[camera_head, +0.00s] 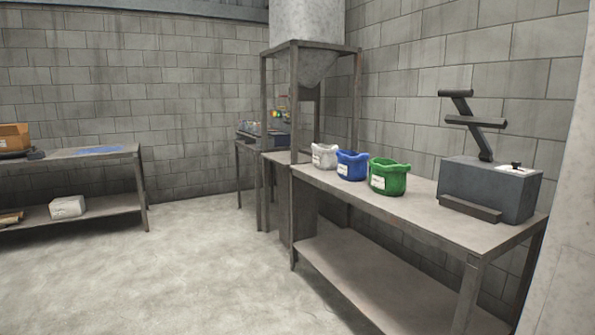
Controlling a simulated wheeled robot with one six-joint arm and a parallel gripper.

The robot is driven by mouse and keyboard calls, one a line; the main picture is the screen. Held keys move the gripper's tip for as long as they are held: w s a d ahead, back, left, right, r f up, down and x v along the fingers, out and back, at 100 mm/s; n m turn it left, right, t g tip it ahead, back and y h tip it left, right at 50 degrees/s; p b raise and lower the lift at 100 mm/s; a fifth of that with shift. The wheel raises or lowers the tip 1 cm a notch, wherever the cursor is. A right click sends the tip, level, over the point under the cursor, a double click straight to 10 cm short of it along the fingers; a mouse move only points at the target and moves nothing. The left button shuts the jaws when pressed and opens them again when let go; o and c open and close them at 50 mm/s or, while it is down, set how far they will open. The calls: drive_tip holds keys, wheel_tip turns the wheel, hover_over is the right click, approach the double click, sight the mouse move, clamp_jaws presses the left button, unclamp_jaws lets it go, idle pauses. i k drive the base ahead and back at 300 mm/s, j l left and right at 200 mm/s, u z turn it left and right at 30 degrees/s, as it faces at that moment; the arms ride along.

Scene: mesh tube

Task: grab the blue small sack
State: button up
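The small blue sack (352,166) stands upright on the right-hand table (419,209), with a white label on its front. It is the middle one of three sacks in a row. A white sack (324,156) is to its left and farther back. A larger green sack (389,177) is to its right and nearer, with a small gap between or a slight overlap; I cannot tell which. My gripper is not in view.
A grey machine (490,188) with a jointed upright stands on the table's right end. A metal hopper (308,25) on a frame rises behind the sacks. Another table (70,155) is at the left. The floor (190,270) between is clear. A pale column (565,220) edges the right.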

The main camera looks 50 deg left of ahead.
sight(352, 166)
drive_tip(key=u, duration=1.45)
drive_tip(key=z, duration=0.3)
drive_tip(key=i+j+z, duration=0.25)
drive_tip(key=z, duration=0.2)
drive_tip(key=i+j+z, duration=0.15)
drive_tip(key=j+z, duration=0.3)
drive_tip(key=i+j+z, duration=0.15)
drive_tip(key=j, duration=0.7)
drive_tip(key=i+j+z, duration=0.2)
drive_tip(key=j, duration=0.65)
drive_tip(key=j+z, duration=0.15)
drive_tip(key=j, duration=0.7)
